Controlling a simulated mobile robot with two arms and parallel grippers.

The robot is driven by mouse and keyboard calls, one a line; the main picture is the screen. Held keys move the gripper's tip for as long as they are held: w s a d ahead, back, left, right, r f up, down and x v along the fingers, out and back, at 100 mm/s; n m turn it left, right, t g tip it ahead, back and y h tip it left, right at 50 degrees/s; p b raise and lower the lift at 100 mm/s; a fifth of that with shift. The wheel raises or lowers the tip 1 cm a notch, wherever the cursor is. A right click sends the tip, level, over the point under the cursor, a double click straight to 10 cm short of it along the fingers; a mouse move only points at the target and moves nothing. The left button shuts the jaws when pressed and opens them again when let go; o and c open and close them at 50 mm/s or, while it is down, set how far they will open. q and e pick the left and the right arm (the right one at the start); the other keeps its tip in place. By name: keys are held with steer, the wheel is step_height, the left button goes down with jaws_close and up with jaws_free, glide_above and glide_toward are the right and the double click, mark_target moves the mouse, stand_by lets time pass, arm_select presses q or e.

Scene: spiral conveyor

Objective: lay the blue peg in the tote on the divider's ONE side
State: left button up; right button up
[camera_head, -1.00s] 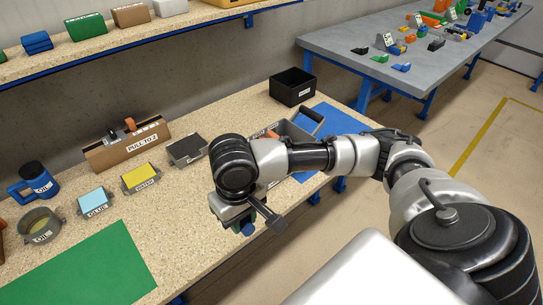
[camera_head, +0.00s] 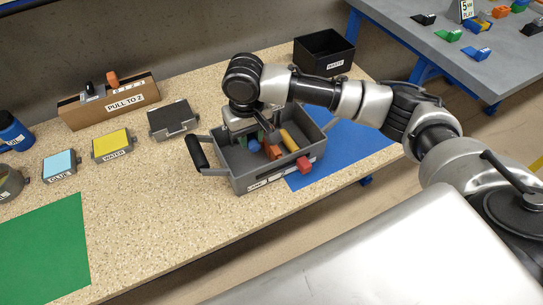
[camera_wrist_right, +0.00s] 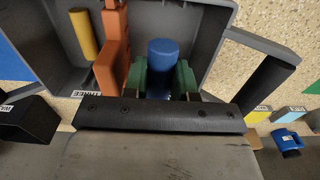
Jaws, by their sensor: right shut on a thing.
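The grey tote (camera_head: 240,184) stands on the bench, with a black handle at its left. My right gripper (camera_head: 252,140) is over the tote's left part, fingers pointing down. In the right wrist view its green fingers (camera_wrist_right: 162,82) are shut on the blue peg (camera_wrist_right: 162,52), which also shows in the head view (camera_head: 254,146). An orange upright piece (camera_wrist_right: 112,45), possibly the divider, lies just left of the peg there. A yellow peg (camera_wrist_right: 83,33) is in the tote beyond it. I cannot tell whether the blue peg touches the floor. My left gripper is not in view.
A blue mat (camera_head: 345,150) lies right of the tote, and a black bin (camera_head: 325,55) stands behind. A dark-topped grey box (camera_head: 172,118) and a cardboard box (camera_head: 108,103) stand to the left.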

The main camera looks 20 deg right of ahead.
mark_target(248, 166)
steer(key=f, duration=0.2)
steer(key=w+a+f, duration=0.1)
steer(key=shift+a+f+b, duration=0.1)
steer(key=shift+f+b, duration=0.15)
steer(key=shift+b, duration=0.05)
step_height(248, 166, down, 7)
steer(key=shift+r+b, duration=0.15)
steer(key=shift+b, duration=0.15)
steer(key=shift+w+f, duration=0.1)
steer(key=shift+f, duration=0.2)
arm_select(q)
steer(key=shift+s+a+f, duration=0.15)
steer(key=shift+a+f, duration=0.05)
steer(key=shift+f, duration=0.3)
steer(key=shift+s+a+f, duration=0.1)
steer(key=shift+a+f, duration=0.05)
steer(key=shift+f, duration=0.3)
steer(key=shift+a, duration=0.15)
arm_select(e)
steer(key=o, duration=0.9)
steer(key=shift+f, duration=0.1)
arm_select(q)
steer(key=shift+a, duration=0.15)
